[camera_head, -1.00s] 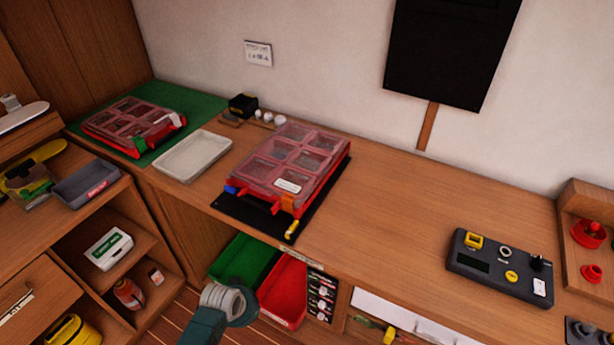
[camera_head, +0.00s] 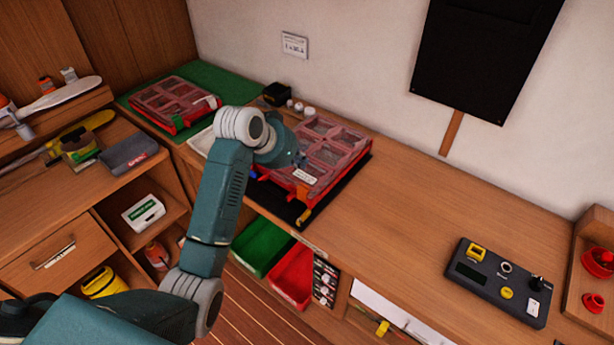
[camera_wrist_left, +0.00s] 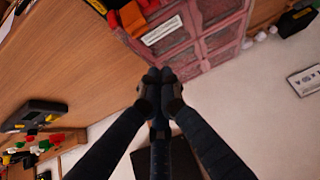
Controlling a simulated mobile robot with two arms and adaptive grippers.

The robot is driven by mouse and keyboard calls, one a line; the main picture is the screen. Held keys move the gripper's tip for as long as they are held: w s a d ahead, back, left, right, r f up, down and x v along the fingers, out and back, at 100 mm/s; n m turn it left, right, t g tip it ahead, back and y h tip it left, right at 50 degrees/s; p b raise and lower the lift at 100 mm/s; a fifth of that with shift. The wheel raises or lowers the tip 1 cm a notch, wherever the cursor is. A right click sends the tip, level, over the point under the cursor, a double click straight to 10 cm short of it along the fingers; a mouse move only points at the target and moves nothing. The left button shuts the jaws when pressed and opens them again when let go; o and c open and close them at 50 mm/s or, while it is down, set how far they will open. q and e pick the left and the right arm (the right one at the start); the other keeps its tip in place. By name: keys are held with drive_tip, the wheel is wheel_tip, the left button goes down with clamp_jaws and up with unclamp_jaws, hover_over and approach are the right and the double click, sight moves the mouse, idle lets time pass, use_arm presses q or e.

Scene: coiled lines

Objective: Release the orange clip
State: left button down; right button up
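The organizer case (camera_head: 335,150) has a red frame and a clear, divided lid, and lies on a black mat on the bench. The orange clip (camera_head: 302,191) is on its front edge, near a white label, and shows as an orange block in the left wrist view (camera_wrist_left: 128,20). My left gripper (camera_head: 301,160) is over the case's lid, partly hidden by its own wrist. In the left wrist view its two dark fingertips (camera_wrist_left: 160,75) are together with nothing seen between them, apart from the orange clip. My right gripper is not in view.
A second red case (camera_head: 172,104) lies on a green mat at the left. Green (camera_head: 262,246) and red (camera_head: 292,274) bins sit below the bench edge. A dark control box (camera_head: 497,283) stands at the right. The bench middle is clear.

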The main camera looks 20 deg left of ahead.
sight(311, 180)
use_arm(q)
drive_tip(key=p+x, duration=0.2)
drive_tip(key=x, duration=0.7)
drive_tip(key=shift+w+f+p, duration=0.15)
drive_tip(key=shift+w+p, duration=0.1)
drive_tip(key=shift+p, duration=0.05)
drive_tip(key=s+p, duration=0.1)
drive_tip(key=s+a+p, duration=0.1)
drive_tip(key=s+p, duration=0.1)
drive_tip(key=shift+f, duration=0.1)
drive_tip(key=shift+s+a, duration=0.15)
drive_tip(key=shift+s, duration=0.2)
drive_tip(key=shift+f, duration=0.1)
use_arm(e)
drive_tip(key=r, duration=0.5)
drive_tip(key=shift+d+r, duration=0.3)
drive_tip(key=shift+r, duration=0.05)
use_arm(q)
drive_tip(key=shift+w+f, duration=0.1)
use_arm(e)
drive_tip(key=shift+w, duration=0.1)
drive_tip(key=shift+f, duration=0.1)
